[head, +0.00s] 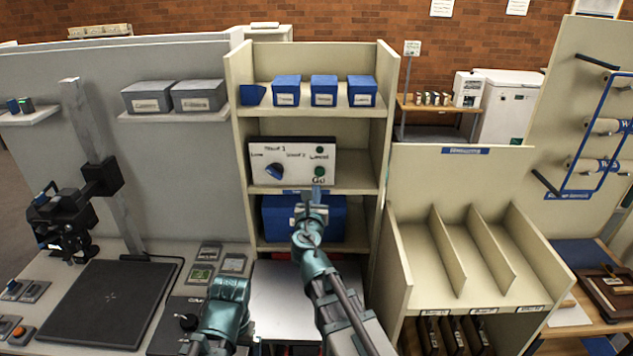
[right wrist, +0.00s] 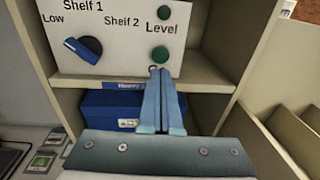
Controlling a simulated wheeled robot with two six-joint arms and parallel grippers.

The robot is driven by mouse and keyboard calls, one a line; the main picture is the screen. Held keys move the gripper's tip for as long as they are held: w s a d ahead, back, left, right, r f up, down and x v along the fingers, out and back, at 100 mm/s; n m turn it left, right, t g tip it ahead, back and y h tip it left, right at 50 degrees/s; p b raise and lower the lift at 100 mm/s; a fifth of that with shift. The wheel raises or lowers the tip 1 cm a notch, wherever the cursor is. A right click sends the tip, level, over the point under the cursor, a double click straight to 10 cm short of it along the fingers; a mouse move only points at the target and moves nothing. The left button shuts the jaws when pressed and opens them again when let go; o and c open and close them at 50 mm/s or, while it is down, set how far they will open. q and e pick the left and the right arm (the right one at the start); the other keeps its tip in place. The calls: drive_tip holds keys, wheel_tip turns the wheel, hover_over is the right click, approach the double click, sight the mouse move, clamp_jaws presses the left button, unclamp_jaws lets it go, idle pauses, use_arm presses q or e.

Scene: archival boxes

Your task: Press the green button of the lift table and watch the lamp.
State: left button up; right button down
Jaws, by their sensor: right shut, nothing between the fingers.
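The white control panel (head: 292,160) stands on a shelf of the cream rack. It carries a dial knob (right wrist: 84,48) with a slanted blue handle, its upper-left end toward "Low". The green button (right wrist: 160,53) is at the panel's lower right; it also shows in the head view (head: 319,171). The lamp (right wrist: 164,12) above "Level" is dark green and looks unlit. My right gripper (right wrist: 160,70) is shut and empty, its tips just below the button in the picture; I cannot tell whether they touch. My left gripper (head: 228,290) is low in front, its fingers unclear.
A large blue box (head: 330,218) sits in the compartment under the panel. Small blue boxes (head: 324,91) line the shelf above. A white flat surface (head: 275,300) lies below, before the rack. A cream divider unit (head: 450,262) stands close at the right.

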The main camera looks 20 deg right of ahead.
drive_tip(key=shift+v, duration=2.35)
drive_tip(key=s+f+m+g, duration=0.8)
drive_tip(key=f+m, duration=0.3)
drive_tip(key=m, duration=0.5)
drive_tip(key=s+a+f+m+g+y, duration=0.2)
drive_tip(key=s+a+f+m+g, duration=0.2)
drive_tip(key=s, duration=0.4)
drive_tip(key=s+a+f+m+g+y, duration=0.2)
drive_tip(key=s+a+f+m+g, duration=0.2)
drive_tip(key=s+a+f+m, duration=0.2)
drive_tip(key=s+a+m, duration=0.2)
drive_tip(key=shift+s+a+g+y, duration=0.35)
drive_tip(key=shift+g+y, duration=0.05)
idle(2.0)
